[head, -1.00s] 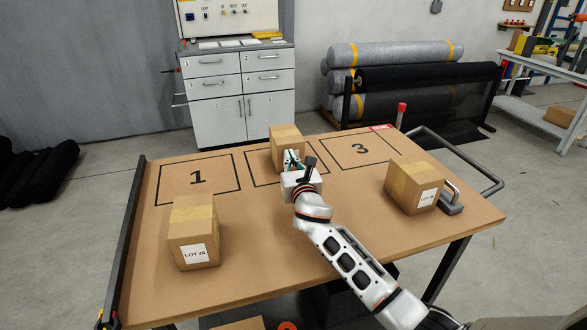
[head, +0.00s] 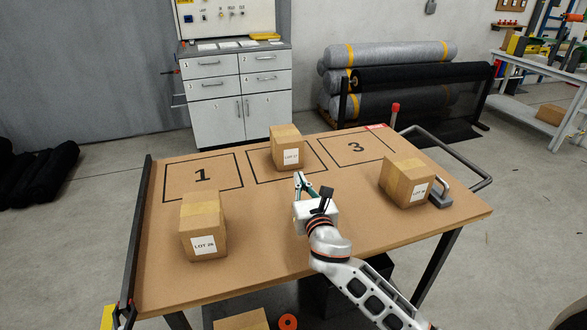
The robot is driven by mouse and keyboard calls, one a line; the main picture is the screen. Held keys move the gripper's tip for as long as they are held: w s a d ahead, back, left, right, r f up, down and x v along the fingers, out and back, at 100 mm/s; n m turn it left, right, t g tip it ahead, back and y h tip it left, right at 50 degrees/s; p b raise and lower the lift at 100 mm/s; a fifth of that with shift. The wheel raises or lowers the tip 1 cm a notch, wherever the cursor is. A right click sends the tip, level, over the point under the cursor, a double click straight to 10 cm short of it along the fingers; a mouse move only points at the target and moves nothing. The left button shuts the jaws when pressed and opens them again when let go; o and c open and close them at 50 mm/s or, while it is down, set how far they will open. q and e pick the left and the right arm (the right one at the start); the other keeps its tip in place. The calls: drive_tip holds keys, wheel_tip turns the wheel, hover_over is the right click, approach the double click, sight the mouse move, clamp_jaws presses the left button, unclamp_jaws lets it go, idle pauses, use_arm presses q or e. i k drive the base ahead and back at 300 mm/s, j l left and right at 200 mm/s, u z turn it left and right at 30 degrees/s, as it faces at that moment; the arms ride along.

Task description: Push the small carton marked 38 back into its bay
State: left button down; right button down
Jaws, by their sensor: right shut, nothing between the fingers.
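Three small brown cartons stand on the table. One carton (head: 287,139) stands at the back of the middle marked bay (head: 258,174); its label faces me but is too small to read surely. The left front carton (head: 203,211) has a label that seems to read LOT 26 and stands in front of bay 1. The right carton (head: 396,182) has a label whose digits I cannot read surely; it stands in front of bay 3. My right gripper (head: 301,180) is shut and empty, over the middle bay's front edge, apart from the back carton. My left gripper is out of view.
Bay 1 (head: 222,178) and bay 3 (head: 342,142) are empty. A grey metal item (head: 440,196) lies beside the right carton. A dark rail (head: 138,230) runs along the left table edge. A red-topped post (head: 395,112) stands at the back right.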

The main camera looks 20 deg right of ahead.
sight(405, 179)
drive_tip(key=k+j, duration=0.1)
drive_tip(key=k, duration=0.9)
